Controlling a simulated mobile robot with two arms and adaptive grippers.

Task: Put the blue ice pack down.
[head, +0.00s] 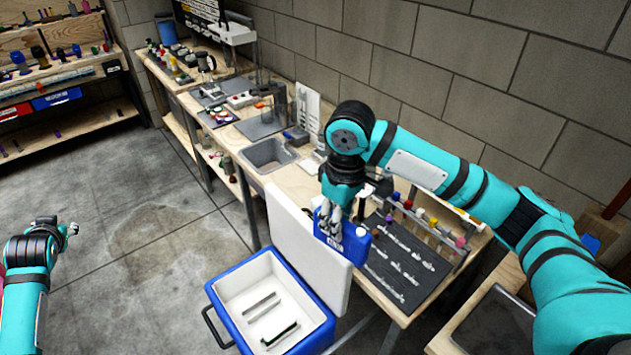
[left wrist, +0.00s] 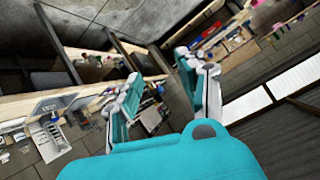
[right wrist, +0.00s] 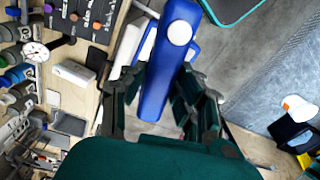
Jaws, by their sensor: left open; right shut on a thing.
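The blue ice pack (head: 354,245), with a white round cap, is in my right gripper (head: 338,217), over the front edge of the workbench beside the dark tool mat. In the right wrist view the ice pack (right wrist: 166,70) stands between the two fingers of the right gripper (right wrist: 165,105), which are shut on it. I cannot tell whether its base touches anything. My left gripper (head: 72,229) is open and empty over the floor at the left; its spread fingers also show in the left wrist view (left wrist: 160,90).
A blue cooler (head: 222,291) with a white inside stands open before the bench, its white lid (head: 300,240) raised. A grey sink (head: 268,155) lies left. Floor at left is clear.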

